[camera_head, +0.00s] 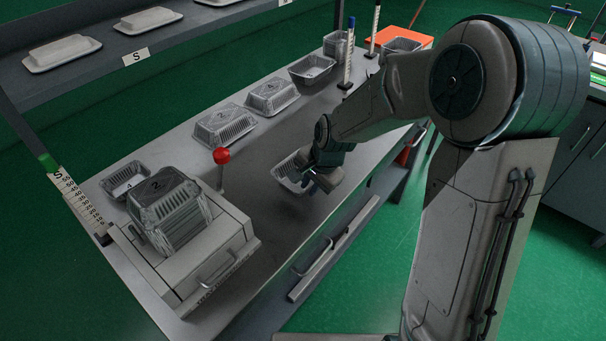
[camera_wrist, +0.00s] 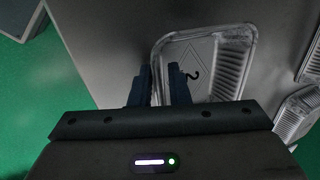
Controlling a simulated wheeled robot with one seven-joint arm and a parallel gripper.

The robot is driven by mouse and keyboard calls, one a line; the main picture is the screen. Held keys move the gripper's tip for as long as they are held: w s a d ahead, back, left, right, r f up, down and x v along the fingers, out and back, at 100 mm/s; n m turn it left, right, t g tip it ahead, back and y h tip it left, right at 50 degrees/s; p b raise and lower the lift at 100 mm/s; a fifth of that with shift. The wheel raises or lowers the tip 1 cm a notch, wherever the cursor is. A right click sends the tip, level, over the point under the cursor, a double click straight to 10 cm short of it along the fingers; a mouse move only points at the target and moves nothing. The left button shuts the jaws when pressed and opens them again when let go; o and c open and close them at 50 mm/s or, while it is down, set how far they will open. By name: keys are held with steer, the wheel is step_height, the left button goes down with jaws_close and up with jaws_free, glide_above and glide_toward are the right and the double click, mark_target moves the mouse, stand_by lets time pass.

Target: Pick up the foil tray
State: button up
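A shallow foil tray (camera_head: 287,173) sits near the bench's front edge in the head view, partly hidden behind my gripper (camera_head: 312,182). In the wrist view the same tray (camera_wrist: 205,52) shows its ribbed walls and a marked floor. My gripper's two dark fingers (camera_wrist: 160,88) stand at the tray's left side, one on each side of its rim. A narrow gap shows between them. Whether they touch the foil cannot be made out.
More foil trays (camera_head: 226,125) stand along the back of the bench. A pale box (camera_head: 190,255) with stacked trays is at the left, beside a red ball on a rod (camera_head: 221,156). A shelf (camera_head: 100,62) runs above. Bare bench lies between box and tray.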

steer(key=shift+f, duration=0.1)
jaws_close()
stand_by(0.4)
